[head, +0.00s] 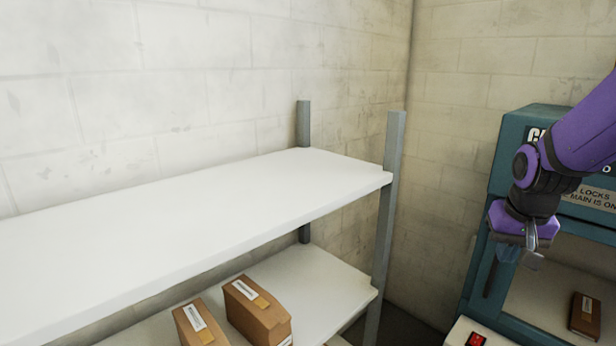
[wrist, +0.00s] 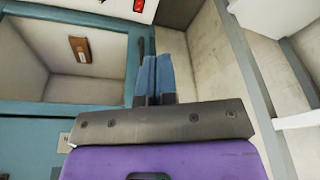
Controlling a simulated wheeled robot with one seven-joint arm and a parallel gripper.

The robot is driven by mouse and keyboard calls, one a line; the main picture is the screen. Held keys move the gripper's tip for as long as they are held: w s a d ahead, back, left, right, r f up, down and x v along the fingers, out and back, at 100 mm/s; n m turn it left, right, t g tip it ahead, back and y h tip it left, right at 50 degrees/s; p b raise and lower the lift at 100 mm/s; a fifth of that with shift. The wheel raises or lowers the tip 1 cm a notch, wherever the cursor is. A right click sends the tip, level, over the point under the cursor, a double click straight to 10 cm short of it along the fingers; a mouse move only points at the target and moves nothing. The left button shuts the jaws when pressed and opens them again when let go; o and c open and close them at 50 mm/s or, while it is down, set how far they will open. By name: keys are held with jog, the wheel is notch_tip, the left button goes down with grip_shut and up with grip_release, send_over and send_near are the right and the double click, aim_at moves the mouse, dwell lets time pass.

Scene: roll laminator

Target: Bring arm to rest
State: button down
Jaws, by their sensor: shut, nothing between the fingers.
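My purple arm reaches in from the right edge in the head view, and my gripper (head: 532,258) points down in front of the teal machine (head: 532,122). In the wrist view my gripper (wrist: 155,62) shows its blue fingers shut together, with nothing between them. The fingers appear clear of the machine and the shelf. The machine's window shows a light inner space with a small brown box (head: 584,316) inside; that box also shows in the wrist view (wrist: 80,48).
A white shelf unit (head: 200,215) with grey posts stands left; its top board is empty. Two brown cartons (head: 257,308) sit on the lower board. A red switch (head: 476,340) is on a pale panel at the machine's front. Block walls close off the back.

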jog(key=s+a+r+n+t, duration=0.1)
jog(key=s+a+r+n, duration=0.1)
jog(key=s+a+r, duration=0.2)
jog(key=s+a+r+n+t, duration=0.1)
jog(key=s+a+r, duration=0.3)
jog(key=s+r, duration=0.4)
jog(key=shift+s+a+n+t+y, duration=0.35)
jog(key=shift+s+n, duration=0.25)
jog(key=shift+s, duration=0.9)
jog(key=shift+r, duration=0.1)
